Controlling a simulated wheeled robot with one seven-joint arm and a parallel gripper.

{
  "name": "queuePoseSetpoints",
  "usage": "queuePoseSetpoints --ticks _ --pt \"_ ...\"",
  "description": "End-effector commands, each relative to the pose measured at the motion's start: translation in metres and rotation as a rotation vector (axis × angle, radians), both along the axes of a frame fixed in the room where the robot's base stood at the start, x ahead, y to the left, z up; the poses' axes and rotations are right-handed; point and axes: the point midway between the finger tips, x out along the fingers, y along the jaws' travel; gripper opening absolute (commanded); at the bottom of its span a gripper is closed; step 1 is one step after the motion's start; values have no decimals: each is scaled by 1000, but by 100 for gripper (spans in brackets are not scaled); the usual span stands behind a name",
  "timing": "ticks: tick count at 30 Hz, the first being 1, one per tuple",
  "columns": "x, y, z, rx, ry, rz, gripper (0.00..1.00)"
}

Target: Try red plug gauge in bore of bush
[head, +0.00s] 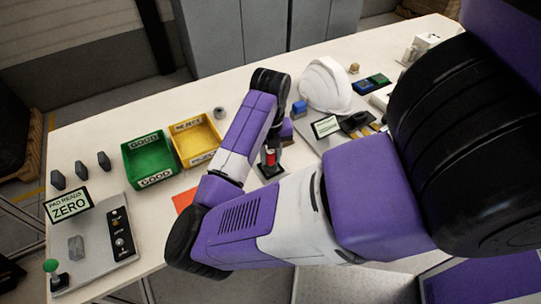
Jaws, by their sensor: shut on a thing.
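My gripper (272,144) points down at the middle of the table, partly hidden by my own arm. It is shut on the red plug gauge (270,158), which shows as a small red upright piece below the fingers. A small dark plate (271,174) lies under the gauge. I cannot tell whether the gauge touches anything there. A small grey round piece (219,113), which may be the bush, stands behind the yellow bin, left of my arm. Its bore is too small to make out.
A green bin (150,158) and a yellow bin (196,139), both labelled, stand left of my gripper. A panel with a "pad reads zero" sign (68,205) is at front left. An orange-red sheet (184,200) lies in front.

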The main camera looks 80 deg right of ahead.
Motion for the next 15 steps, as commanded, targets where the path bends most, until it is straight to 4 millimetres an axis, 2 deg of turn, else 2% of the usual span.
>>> queuePoseSetpoints --ticks 15 --pt "0 0 20 -1 -1 1 0"
